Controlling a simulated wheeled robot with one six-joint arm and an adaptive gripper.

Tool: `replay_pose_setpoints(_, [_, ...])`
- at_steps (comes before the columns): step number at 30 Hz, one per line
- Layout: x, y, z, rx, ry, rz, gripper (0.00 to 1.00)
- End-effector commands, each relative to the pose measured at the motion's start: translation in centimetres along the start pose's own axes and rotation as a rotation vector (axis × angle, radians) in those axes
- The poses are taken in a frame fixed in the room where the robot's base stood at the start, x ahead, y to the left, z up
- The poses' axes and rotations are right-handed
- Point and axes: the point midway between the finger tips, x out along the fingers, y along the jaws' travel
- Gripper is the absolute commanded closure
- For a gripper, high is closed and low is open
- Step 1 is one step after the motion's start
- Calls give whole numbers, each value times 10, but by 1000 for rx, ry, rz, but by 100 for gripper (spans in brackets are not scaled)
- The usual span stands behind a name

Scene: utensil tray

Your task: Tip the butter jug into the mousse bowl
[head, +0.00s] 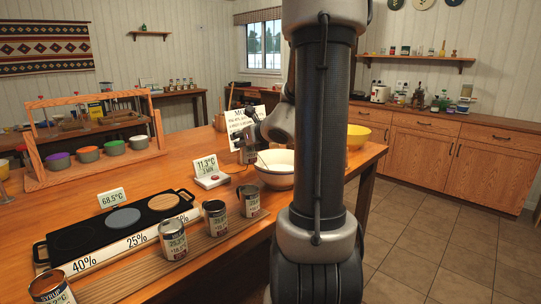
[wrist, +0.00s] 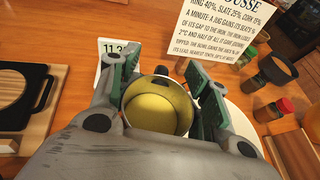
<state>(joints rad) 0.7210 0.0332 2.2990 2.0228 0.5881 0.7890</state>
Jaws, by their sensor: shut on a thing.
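My gripper (wrist: 158,92) is shut on a metal jug (wrist: 157,106) with smooth yellow content, likely the butter jug. I look down into its open mouth in the wrist view; its exact tilt is hard to tell. In the head view my gripper (head: 247,150) is just left of and above the rim of a cream-white bowl (head: 274,178), likely the mousse bowl. Part of my arm column stands in front of the bowl's right side. The bowl's pale rim (wrist: 244,127) shows behind the right finger in the wrist view. The bowl's inside is mostly hidden.
Several labelled jugs (head: 173,241) stand along the slatted wooden strip in front. A black warming board (head: 75,241) with slate and cork discs lies behind them. An 11.3°C display (head: 208,174) sits left of the bowl, a text card (head: 240,122) behind it. A yellow bowl (head: 357,137) is at right.

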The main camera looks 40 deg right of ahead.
Motion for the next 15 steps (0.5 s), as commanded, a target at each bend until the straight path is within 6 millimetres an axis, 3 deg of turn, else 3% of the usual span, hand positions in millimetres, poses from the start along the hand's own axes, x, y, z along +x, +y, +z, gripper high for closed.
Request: replay_pose_setpoints(15, [0,-2,1,21,-2,9,94])
